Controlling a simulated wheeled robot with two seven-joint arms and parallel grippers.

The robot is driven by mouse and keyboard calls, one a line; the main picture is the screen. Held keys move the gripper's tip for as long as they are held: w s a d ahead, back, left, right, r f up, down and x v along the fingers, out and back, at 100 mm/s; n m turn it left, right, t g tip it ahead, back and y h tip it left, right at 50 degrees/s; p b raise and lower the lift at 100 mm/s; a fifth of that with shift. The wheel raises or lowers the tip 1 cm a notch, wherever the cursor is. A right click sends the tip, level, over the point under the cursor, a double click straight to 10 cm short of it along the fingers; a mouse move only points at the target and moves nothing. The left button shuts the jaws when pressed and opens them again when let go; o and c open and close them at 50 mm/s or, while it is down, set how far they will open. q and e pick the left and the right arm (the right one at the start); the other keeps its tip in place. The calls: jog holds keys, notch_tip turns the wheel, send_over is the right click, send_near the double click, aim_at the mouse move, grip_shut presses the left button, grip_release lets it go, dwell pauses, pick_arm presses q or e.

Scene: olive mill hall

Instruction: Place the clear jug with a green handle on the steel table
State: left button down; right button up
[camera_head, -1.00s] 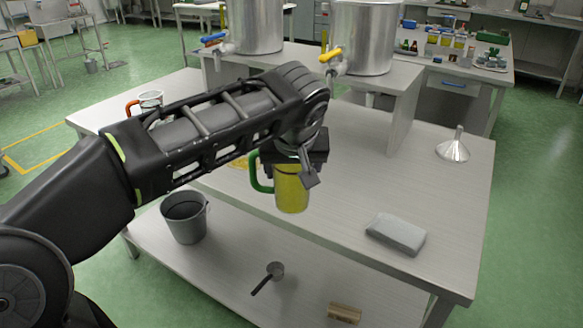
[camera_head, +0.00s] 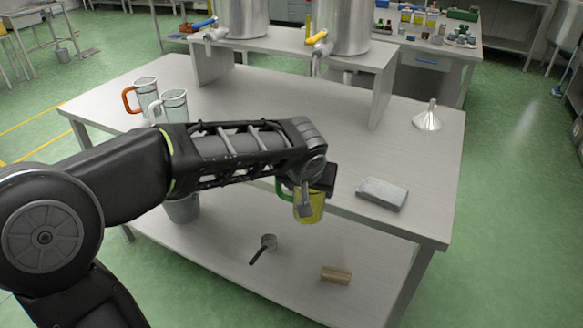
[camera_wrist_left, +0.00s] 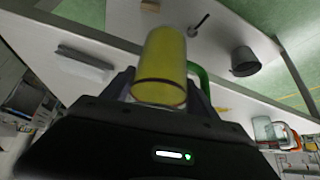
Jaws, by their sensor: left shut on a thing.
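The clear jug (camera_head: 309,207) with a green handle is held in my left gripper (camera_head: 316,190), in front of the steel table's near edge in the head view. Yellow-green liquid shows inside it. In the left wrist view the jug (camera_wrist_left: 161,68) stands out between the fingers, with its green handle to the right. My left gripper is shut on it; the fingers are partly hidden. The steel table (camera_head: 260,103) has a bare top behind the arm and a lower shelf. My right gripper is not in view.
A jug with an orange handle (camera_head: 146,86) and one with a white handle (camera_head: 175,103) stand at the table's left. A grey block (camera_head: 382,193) and a funnel (camera_head: 428,118) are on the right. A bucket (camera_head: 183,208), ladle (camera_head: 268,242) and brown piece (camera_head: 336,275) are on the lower shelf.

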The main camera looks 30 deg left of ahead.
pick_arm(q)
jog(key=d+f+m+h+p, duration=0.1)
jog(key=d+f+m, duration=0.1)
jog(key=d+f, duration=0.3)
jog(key=shift+w+d+m+h+p, duration=0.15)
jog(key=shift+d+m+h+p, duration=0.15)
jog(key=shift+h+p, duration=0.1)
jog(key=shift+a+r, duration=0.1)
